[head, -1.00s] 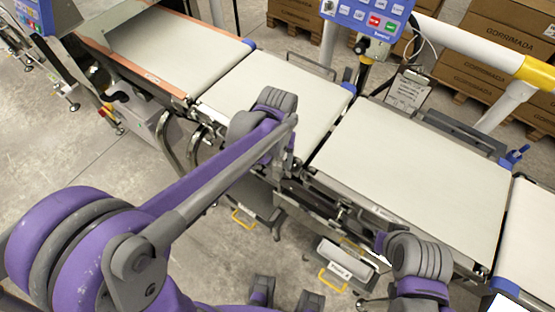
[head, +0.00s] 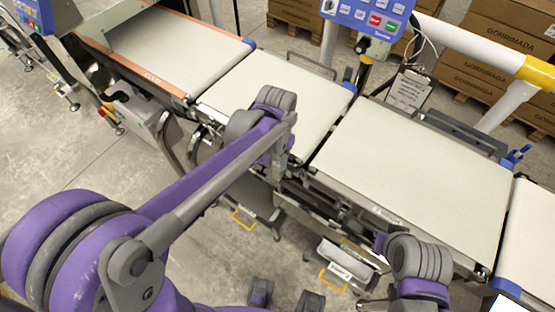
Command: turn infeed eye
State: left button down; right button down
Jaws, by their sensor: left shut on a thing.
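My left gripper (head: 284,165) is at the near edge of the belts, by the gap between the middle belt (head: 262,88) and the wider belt (head: 415,165). My own wrist and forearm cover most of its fingers. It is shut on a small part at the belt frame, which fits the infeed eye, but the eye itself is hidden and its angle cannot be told. My right arm's end (head: 408,262) is low at the right, beside the near side of the wide belt. Its fingers are not clear and nothing shows in them.
A blue control panel (head: 368,16) stands behind the belts, with a hanging placard (head: 408,92) below it. A white and yellow rail (head: 478,48) runs at the back right. A grey bin (head: 345,262) sits below the belts. Boxes (head: 490,70) are stacked behind.

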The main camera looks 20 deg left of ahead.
pick_arm(q)
jog(key=shift+a+m, duration=0.15)
jog(key=shift+m, duration=0.85)
jog(key=c, duration=0.6)
grip_release()
jog(key=shift+o, duration=0.2)
notch_tip(320, 180, up, 11)
jog(key=shift+f+p, duration=0.1)
jog(key=shift+p, duration=0.25)
